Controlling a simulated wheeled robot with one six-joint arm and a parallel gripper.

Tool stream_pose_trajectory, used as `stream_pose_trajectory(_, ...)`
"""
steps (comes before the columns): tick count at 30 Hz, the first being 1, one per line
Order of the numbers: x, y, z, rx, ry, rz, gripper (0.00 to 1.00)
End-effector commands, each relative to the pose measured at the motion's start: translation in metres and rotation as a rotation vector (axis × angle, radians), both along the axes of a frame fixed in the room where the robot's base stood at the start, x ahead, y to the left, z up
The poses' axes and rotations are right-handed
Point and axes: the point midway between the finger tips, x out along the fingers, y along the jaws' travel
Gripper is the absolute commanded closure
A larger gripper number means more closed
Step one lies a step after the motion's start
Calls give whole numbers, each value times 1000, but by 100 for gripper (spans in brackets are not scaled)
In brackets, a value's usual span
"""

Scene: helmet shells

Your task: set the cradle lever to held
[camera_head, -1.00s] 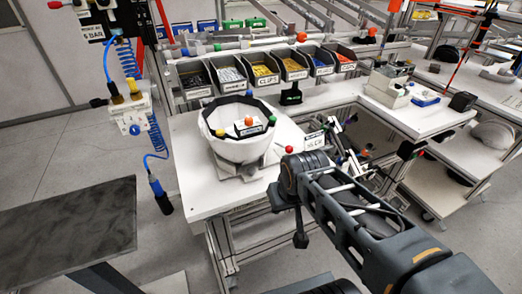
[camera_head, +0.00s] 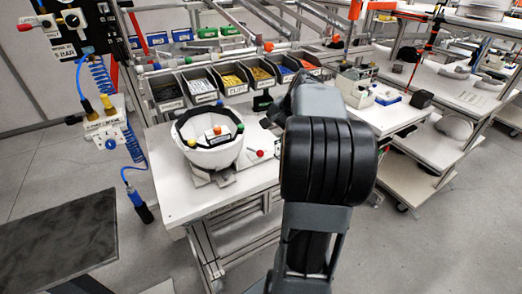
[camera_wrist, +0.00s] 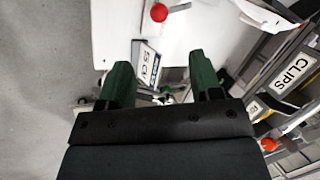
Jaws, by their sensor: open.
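A white helmet shell (camera_head: 208,157) sits upside down in the grey cradle (camera_head: 200,180) on the white table. A lever with a red ball knob (camera_head: 260,153) stands at the cradle's right side. What looks like the same red knob (camera_wrist: 159,13) shows at the top of the wrist view, with a short grey bar beside it. My gripper (camera_wrist: 163,75) has two green fingers, apart and empty, below the knob in that picture and not touching it. The lever's position marking is not readable.
Several parts bins (camera_head: 230,80) line the table's back. A tilted label plate (camera_wrist: 147,65) shows between and beyond my fingers. A blue hose hangs left of the table (camera_head: 172,205). A dark mat-topped surface (camera_head: 50,240) is at lower left. Another white bench (camera_head: 385,115) stands right.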

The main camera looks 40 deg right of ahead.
Motion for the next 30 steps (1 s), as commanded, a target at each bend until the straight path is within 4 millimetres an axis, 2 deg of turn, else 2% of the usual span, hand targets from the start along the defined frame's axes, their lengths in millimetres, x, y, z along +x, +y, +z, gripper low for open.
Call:
stream_pose_trajectory(12, 31, 11, -69, 6, 2, -4, 41)
stream_pose_trajectory(18, 43, 16, -96, 4, 2, -2, 41)
stream_pose_trajectory(24, 50, 18, -111, 2, 0, -4, 41)
stream_pose_trajectory(30, 52, 19, -116, 2, 0, -3, 41)
